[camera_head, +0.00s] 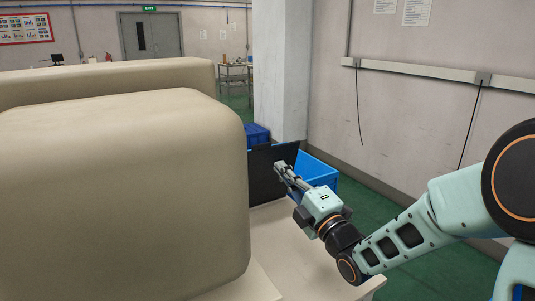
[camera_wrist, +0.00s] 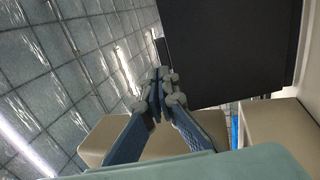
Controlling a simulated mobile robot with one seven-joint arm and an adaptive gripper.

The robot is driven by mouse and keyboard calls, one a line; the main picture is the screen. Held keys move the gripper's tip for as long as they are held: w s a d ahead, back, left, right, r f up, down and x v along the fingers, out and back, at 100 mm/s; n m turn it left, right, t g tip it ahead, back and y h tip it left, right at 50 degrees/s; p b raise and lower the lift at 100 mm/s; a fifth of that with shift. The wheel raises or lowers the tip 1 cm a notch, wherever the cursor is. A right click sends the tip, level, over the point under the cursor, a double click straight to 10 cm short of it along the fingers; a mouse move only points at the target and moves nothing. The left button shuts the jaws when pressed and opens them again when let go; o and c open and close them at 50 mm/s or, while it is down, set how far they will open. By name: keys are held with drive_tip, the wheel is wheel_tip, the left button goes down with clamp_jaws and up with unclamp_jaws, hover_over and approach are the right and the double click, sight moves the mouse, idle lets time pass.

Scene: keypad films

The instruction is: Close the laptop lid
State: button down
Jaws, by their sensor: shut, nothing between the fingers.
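The laptop lid (camera_head: 263,176) is a dark, thin panel standing upright on the pale table, partly hidden by the big beige block. The laptop's base and keyboard are not visible in the head view. In the wrist view the lid shows as a large dark panel (camera_wrist: 232,50) at the upper right. My gripper (camera_head: 281,170) is shut and empty, with its fingertips close to the right part of the lid. In the wrist view the shut fingertips (camera_wrist: 159,76) lie beside the lid's left edge; whether they touch it I cannot tell.
Large beige rounded blocks (camera_head: 120,195) fill the left side and hide much of the table. The pale table (camera_head: 315,262) is bare below my gripper. A blue crate (camera_head: 316,172) stands behind the lid, near the wall.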

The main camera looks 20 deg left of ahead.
sight(262, 145)
drive_tip(key=x, duration=0.8)
drive_tip(key=shift+a+r, duration=0.1)
